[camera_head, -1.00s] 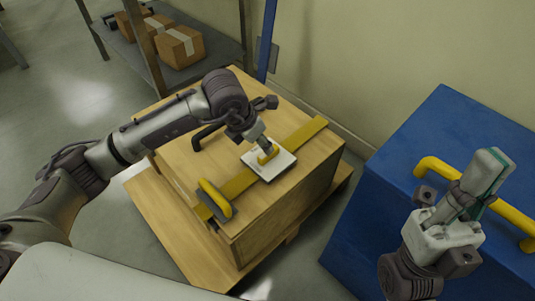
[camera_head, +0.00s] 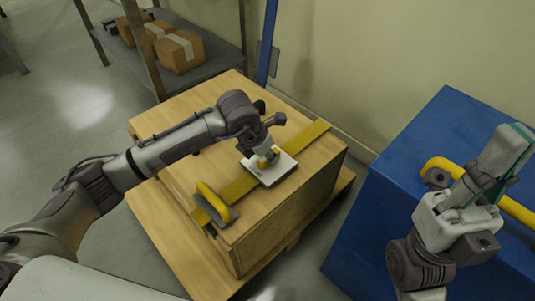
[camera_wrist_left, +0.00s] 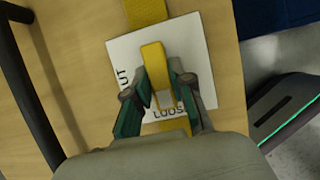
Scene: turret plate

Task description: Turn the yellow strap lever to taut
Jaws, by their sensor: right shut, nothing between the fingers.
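The yellow strap lever (camera_wrist_left: 154,58) lies on a white plate (camera_wrist_left: 202,58) on the wooden crate, with its end toward the partly covered lettering "LOOS". The letters "UT" show at the plate's left edge. In the head view the plate (camera_head: 283,168) sits on a yellow strap, the lever mostly hidden. My left gripper (camera_wrist_left: 159,80) is over the plate, its fingers on either side of the lever. I cannot tell whether they press on it. My right gripper (camera_head: 508,148) is shut and empty, raised above the blue box.
The wooden crate (camera_head: 305,185) stands on a pallet (camera_head: 185,250). A yellow handle (camera_head: 213,201) and a black handle (camera_wrist_left: 30,85) are on the crate. The blue box (camera_head: 400,185) with a yellow rail (camera_head: 518,212) stands at right. A shelf with cartons (camera_head: 180,52) stands behind.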

